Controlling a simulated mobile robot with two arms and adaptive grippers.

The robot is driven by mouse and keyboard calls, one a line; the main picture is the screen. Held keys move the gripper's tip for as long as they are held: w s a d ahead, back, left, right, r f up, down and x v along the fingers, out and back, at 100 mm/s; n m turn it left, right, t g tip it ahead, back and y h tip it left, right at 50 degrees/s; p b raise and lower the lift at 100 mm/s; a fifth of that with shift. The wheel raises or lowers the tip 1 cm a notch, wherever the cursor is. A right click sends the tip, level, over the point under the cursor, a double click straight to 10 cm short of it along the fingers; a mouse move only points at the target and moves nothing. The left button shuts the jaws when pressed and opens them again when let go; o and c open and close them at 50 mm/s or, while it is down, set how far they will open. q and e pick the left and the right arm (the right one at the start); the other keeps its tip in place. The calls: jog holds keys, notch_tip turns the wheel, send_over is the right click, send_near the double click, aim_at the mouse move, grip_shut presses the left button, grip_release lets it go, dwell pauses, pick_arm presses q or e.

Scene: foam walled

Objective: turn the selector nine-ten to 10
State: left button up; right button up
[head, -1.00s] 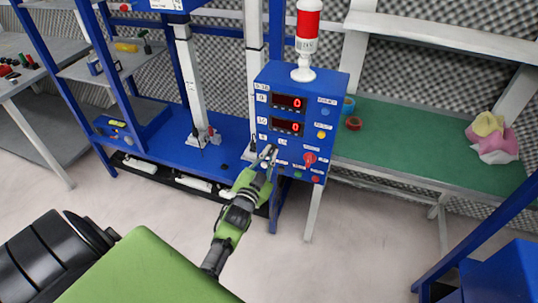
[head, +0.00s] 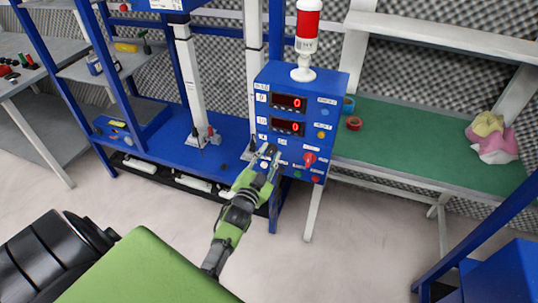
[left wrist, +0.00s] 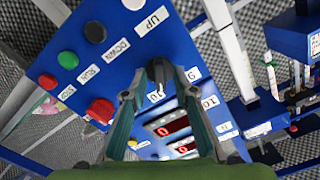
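The blue control panel (head: 295,125) stands mid-picture in the head view and fills much of the left wrist view (left wrist: 75,45). My left gripper (head: 270,156) is at its lower left face. In the left wrist view its two fingers (left wrist: 159,78) stand apart, either side of a dark selector knob (left wrist: 159,72). Whether they touch the knob is unclear. Labels reading 9 (left wrist: 193,73) and 10 (left wrist: 155,97) are beside it. My right gripper is not in view.
Two displays (head: 289,102) read 0. A red knob (head: 309,158) is to the right of my left gripper, with push buttons (left wrist: 68,60) along the panel edge. A red and white lamp (head: 307,28) tops the panel. A green bench (head: 420,145) is to the right.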

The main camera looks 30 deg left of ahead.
pick_arm(q)
jog(key=shift+s, duration=0.1)
jog(key=v, duration=1.1)
jog(key=shift+s+d, duration=0.2)
jog(key=shift+s, duration=0.2)
jog(key=shift+f, duration=0.1)
jog(key=s+d+f+g+h, duration=0.1)
jog(key=s+d+f+g, duration=0.25)
jog(key=f, duration=0.65)
jog(key=s+d+f+g+h, duration=0.1)
jog(key=s+d+f+g, duration=0.2)
jog(key=f, duration=0.8)
jog(key=s+d+f+g+h, duration=0.2)
jog(key=s+d+f, duration=0.25)
jog(key=f, duration=0.55)
jog(key=s+f+g, duration=0.2)
jog(key=s+f, duration=0.3)
jog(key=s, duration=0.5)
jog(key=s+f+g, duration=0.3)
jog(key=s+f, duration=0.3)
jog(key=s, duration=0.4)
jog(key=s+f+n+g, duration=0.1)
jog(key=s+f+g, duration=0.2)
jog(key=s, duration=0.7)
notch_tip(320, 180, down, 3)
jog(key=shift+r, duration=0.2)
